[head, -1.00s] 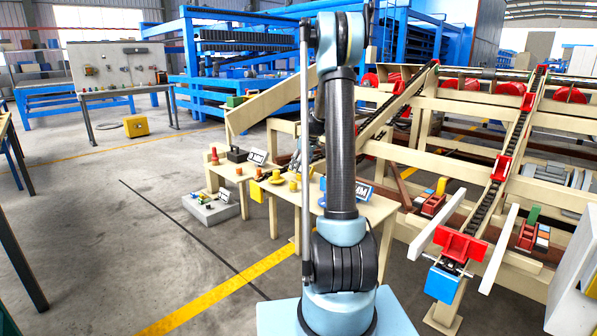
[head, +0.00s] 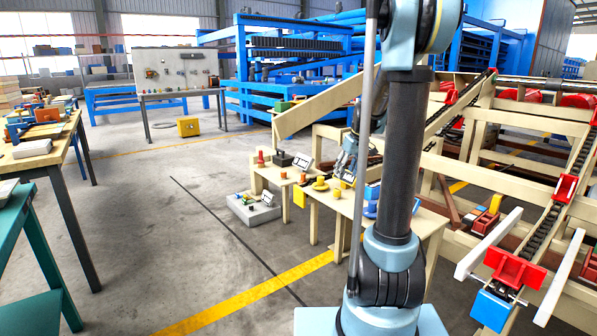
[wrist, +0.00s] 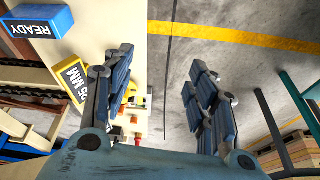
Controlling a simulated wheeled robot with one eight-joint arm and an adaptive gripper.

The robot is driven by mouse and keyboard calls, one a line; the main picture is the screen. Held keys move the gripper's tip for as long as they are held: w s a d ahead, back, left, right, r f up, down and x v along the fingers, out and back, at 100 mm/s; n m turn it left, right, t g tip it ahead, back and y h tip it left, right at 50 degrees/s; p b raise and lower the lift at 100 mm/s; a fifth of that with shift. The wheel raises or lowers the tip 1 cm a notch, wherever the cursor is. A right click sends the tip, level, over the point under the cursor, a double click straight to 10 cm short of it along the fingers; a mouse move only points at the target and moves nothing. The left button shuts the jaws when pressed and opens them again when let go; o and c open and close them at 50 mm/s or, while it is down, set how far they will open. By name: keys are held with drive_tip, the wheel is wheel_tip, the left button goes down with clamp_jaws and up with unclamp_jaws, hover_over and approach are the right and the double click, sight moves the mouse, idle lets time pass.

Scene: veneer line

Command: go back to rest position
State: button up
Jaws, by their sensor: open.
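My gripper (wrist: 158,95) is open and empty in the wrist view, with its two dark finger sets spread wide apart. Between them show the concrete floor and the edge of a pale table. In the head view my arm stands upright at the right of the middle, and part of my gripper (head: 347,165) shows behind it above the small wooden tables. The arm hides part of the conveyor frame behind it.
A small wooden table (head: 322,197) holds yellow and orange pieces. Left stands a wooden workbench (head: 55,147). The floor (head: 160,240) between is clear.

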drive_tip(key=s+a+f+m+h, duration=0.15)
drive_tip(key=s+m, duration=0.25)
drive_tip(key=s, duration=2.4)
drive_tip(key=s+f+m+g, duration=0.1)
drive_tip(key=s+f, duration=0.5)
drive_tip(key=s, duration=0.4)
drive_tip(key=shift+d+f, duration=0.4)
drive_tip(key=shift+h, duration=0.25)
drive_tip(key=shift+w+f, duration=0.2)
drive_tip(key=shift+w, duration=0.2)
